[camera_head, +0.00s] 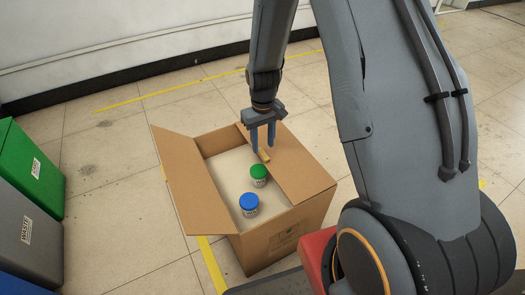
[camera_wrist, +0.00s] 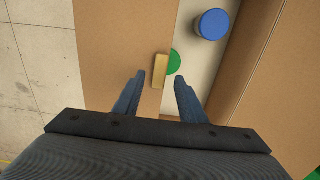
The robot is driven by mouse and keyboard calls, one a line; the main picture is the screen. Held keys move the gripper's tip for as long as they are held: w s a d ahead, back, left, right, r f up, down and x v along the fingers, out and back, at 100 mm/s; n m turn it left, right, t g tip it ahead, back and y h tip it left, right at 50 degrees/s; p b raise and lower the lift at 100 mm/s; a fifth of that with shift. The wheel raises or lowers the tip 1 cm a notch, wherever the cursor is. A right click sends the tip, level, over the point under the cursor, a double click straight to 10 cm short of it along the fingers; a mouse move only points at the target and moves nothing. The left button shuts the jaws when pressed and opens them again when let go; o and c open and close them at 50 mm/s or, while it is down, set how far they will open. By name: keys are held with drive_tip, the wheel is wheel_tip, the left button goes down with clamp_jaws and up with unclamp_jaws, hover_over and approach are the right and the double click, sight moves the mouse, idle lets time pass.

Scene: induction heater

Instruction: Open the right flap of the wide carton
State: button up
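The wide carton (camera_head: 283,240) stands on the floor. Its right flap (camera_head: 300,170) lies flat over the right part of the opening and also fills the left side of the wrist view (camera_wrist: 115,50). A small yellow handle (camera_head: 264,155) sits at the flap's inner edge, also seen in the wrist view (camera_wrist: 159,71). The left flap (camera_head: 180,175) is folded outward. My gripper (camera_head: 263,148) points down over the handle, fingers apart. In the wrist view the handle appears between the fingertips (camera_wrist: 159,78); I cannot tell if they touch it.
Inside the carton are a green-lidded jar (camera_head: 259,175) and a blue-lidded jar (camera_head: 249,204). A green bin (camera_head: 30,165) and a grey bin (camera_head: 28,225) stand at the left. The floor behind the carton is clear up to the wall.

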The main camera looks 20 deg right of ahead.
sight(263, 153)
drive_tip(key=shift+f, duration=1.85)
clamp_jaws()
